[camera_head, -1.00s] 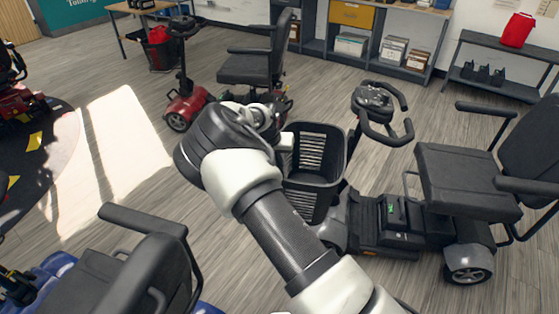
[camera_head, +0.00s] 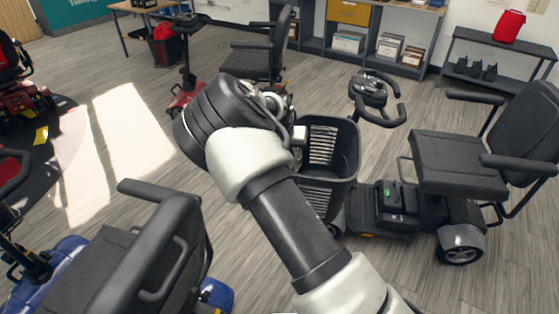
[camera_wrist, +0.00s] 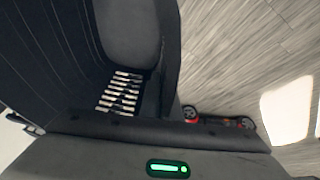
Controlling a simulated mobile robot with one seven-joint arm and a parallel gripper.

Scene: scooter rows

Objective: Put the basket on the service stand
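The basket (camera_head: 338,150) is a black open basket with slotted sides, in front of the grey scooter's tiller in the head view. My gripper (camera_head: 299,133) is at the basket's left rim, and the basket keeps its place against it. The fingertips are mostly hidden behind my wrist, but the gripper appears shut on the rim. In the wrist view the basket (camera_wrist: 65,60) fills the upper left, very close, with its slots showing. I cannot pick out a thing that is clearly the service stand.
The grey scooter (camera_head: 455,165) stands right of the basket. A blue scooter (camera_head: 130,250) is near at lower left, and a red scooter (camera_head: 190,95) stands behind my arm. A grey bench (camera_head: 500,45) with a red can (camera_head: 509,26) is at the back right. Open floor lies left of centre.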

